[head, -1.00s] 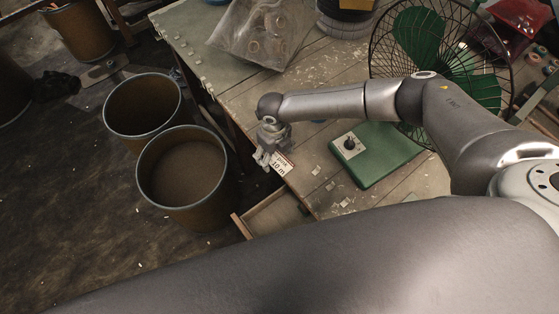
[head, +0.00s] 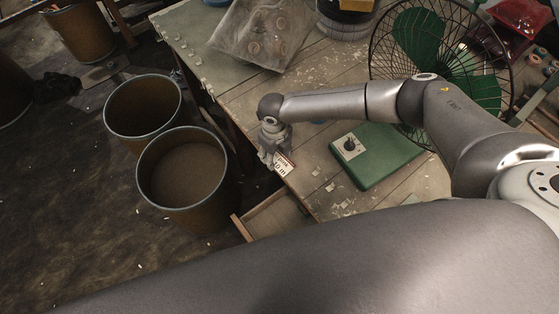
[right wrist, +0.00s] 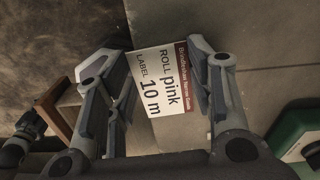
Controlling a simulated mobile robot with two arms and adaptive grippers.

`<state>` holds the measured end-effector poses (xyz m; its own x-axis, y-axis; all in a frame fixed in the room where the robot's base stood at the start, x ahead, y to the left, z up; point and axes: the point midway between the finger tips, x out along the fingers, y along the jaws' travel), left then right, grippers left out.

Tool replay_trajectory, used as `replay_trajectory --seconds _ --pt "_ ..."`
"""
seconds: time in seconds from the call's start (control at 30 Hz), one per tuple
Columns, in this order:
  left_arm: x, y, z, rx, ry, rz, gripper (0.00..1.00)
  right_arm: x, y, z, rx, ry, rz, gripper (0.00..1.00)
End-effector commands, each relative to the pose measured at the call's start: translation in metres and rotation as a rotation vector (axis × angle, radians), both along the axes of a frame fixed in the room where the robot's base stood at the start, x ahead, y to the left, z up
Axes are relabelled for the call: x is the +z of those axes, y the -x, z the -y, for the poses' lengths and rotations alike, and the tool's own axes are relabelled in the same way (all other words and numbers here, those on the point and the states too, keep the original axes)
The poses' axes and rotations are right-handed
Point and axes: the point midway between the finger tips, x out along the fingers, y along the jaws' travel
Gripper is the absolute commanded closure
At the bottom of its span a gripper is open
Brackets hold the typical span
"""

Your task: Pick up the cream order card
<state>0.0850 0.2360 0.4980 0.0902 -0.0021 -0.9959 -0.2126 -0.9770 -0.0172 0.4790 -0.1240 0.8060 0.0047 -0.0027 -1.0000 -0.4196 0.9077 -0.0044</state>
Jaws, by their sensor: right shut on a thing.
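The cream order card (head: 285,165) has a red-brown band and dark print. It shows at the table's left edge, above the open drawer. In the right wrist view the card (right wrist: 160,82) reads "ROLL pink LABEL 10 m" and spans between the two fingers. My right gripper (head: 268,158) is shut on the card, with a finger at each side; it also shows in the right wrist view (right wrist: 155,95). In the head view the gripper hides part of the card. My left gripper is not in view.
An open wooden drawer (head: 274,216) juts out below the card. A green box with a black knob (head: 375,158) lies right of the gripper. A wire-caged fan (head: 440,60) and a clear bag (head: 262,35) stand behind. Two bins (head: 183,205) (head: 143,105) stand left on the floor.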

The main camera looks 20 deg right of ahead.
Motion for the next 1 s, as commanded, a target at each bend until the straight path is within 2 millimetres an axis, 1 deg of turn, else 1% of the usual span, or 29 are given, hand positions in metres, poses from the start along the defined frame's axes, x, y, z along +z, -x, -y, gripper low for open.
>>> replay_trajectory --seconds 0.03,0.17,0.33,0.37,0.47,0.57,0.6,0.8,0.9,1.0 --pt "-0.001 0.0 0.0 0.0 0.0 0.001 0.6 -0.003 0.005 -0.004 0.003 -0.007 -0.009 0.58" --pt "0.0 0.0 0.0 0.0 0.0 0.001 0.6 -0.003 0.006 -0.004 0.004 -0.007 -0.01 0.58" --pt "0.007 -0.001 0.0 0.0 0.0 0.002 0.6 0.004 0.006 -0.004 0.004 -0.006 -0.011 0.6" --pt "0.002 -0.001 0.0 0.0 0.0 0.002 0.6 0.003 0.006 -0.004 0.004 -0.007 -0.01 0.6" --pt "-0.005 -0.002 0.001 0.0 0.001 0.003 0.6 0.013 0.004 -0.003 0.004 -0.007 -0.007 0.61" --pt "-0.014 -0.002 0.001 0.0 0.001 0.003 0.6 0.029 0.003 -0.003 0.004 -0.008 -0.004 0.61" --pt "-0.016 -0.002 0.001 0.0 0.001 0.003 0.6 0.04 0.005 -0.012 0.01 -0.012 -0.002 0.61" --pt "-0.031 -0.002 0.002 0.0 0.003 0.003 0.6 0.092 0.02 -0.052 0.011 -0.008 -0.001 0.61" --pt "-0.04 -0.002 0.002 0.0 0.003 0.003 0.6 0.102 0.03 -0.078 0.012 -0.007 -0.002 0.61" --pt "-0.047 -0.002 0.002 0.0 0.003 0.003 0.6 0.113 0.037 -0.098 0.009 -0.007 -0.002 0.61"
